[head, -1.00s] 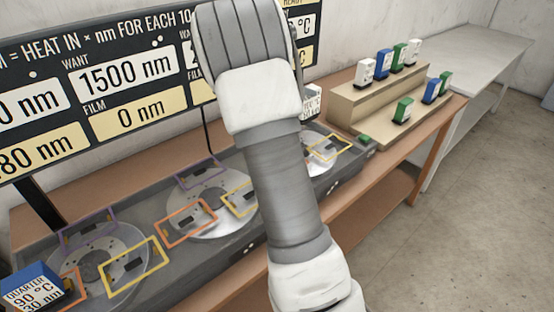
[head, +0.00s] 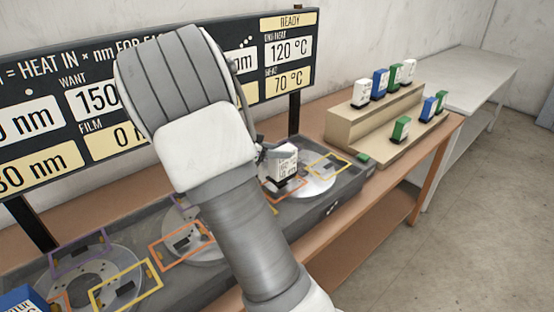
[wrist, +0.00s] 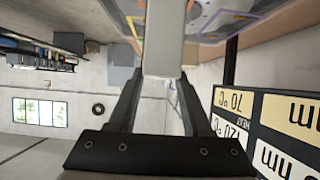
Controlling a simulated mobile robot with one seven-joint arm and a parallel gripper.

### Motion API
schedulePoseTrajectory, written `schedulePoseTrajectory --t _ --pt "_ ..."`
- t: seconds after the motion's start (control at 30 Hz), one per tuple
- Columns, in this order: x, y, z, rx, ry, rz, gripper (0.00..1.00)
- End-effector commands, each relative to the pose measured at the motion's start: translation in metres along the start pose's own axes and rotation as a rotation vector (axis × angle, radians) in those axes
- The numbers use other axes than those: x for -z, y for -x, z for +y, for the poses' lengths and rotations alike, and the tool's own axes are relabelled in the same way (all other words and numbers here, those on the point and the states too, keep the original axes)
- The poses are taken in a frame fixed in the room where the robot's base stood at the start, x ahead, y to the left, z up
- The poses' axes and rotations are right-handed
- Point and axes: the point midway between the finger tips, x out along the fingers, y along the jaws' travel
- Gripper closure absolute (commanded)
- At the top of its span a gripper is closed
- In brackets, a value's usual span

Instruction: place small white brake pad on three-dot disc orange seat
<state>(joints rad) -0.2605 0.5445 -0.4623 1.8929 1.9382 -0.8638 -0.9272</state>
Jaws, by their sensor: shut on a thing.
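My gripper (head: 272,153) is shut on the small white brake pad (head: 285,160), which has dark print on its face. I hold the pad over the left part of the rightmost disc (head: 318,187). The pad also shows between the two fingers in the wrist view (wrist: 163,40). I cannot tell whether the pad touches the disc. The disc's yellow seat frame (head: 328,166) is in clear view. Small dots show on the board's right panel, partly covered by my arm.
The grey tray (head: 345,195) holds several discs with coloured seat frames. A blue block (head: 22,300) stands at the lower left. A stepped wooden stand (head: 345,122) at the right carries several white, blue and green blocks. The board (head: 290,65) rises behind the tray.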

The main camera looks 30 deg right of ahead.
Motion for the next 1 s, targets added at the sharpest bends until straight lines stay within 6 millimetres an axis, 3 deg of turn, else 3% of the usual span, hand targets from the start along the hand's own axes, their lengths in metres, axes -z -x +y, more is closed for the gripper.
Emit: schedulePoseTrajectory --t 0.13,0.53,0.57,0.7,1.0 --pt "-0.020 -0.011 0.000 -0.001 0.004 0.001 1.00" --pt "-0.024 -0.014 0.000 -0.001 0.002 0.001 1.00" --pt "-0.025 -0.013 0.000 0.000 0.002 0.000 0.45" --pt "-0.024 -0.013 0.000 0.000 0.002 0.000 0.21" --pt "-0.023 -0.013 0.000 0.000 0.001 0.000 0.21"
